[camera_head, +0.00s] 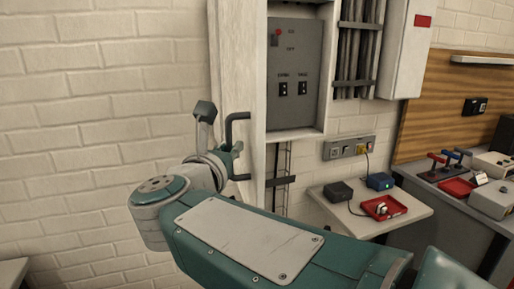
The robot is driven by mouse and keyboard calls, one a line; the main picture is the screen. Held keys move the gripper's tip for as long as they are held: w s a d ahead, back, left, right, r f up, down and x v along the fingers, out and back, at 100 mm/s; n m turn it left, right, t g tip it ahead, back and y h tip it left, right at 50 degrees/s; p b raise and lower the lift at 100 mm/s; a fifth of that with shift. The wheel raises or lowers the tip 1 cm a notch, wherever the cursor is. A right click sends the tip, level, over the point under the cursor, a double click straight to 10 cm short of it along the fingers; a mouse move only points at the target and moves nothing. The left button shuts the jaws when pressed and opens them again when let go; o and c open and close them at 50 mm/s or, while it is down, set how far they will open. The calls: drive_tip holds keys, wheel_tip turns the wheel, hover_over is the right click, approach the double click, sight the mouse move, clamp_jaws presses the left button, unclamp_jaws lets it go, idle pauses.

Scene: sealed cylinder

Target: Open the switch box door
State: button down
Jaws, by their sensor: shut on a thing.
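The switch box (325,123) is on the brick wall, with its grey inner panel (293,62) exposed. The panel carries a red light or button and black switches. The white door (240,70) stands open on the left side of the box, swung out toward me. A dark bar handle (230,118) sticks out from the left face of the door. My gripper (228,150) is at this handle and shut on it. The contact is small in view and partly hidden by my own wrist.
A white shelf (408,221) below right carries dark boxes, a blue box (380,181) and a red tray (384,207). A socket strip (349,147) is above it. A grey cabinet (405,50) hangs at right. The brick wall left of the door is bare.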

drive_tip(key=shift+a+r+m+g+h, duration=0.1)
drive_tip(key=shift+a+m+g+h, duration=0.25)
drive_tip(key=shift+a, duration=0.5)
drive_tip(key=shift+a+m+g+h, duration=0.1)
drive_tip(key=shift+a+m+h, duration=0.15)
drive_tip(key=shift+a+h, duration=0.45)
drive_tip(key=shift+s+a, duration=0.1)
drive_tip(key=shift+a, duration=0.3)
drive_tip(key=c, duration=0.7)
unclamp_jaws()
drive_tip(key=v, duration=1.2)
drive_tip(key=shift+s+d, duration=0.1)
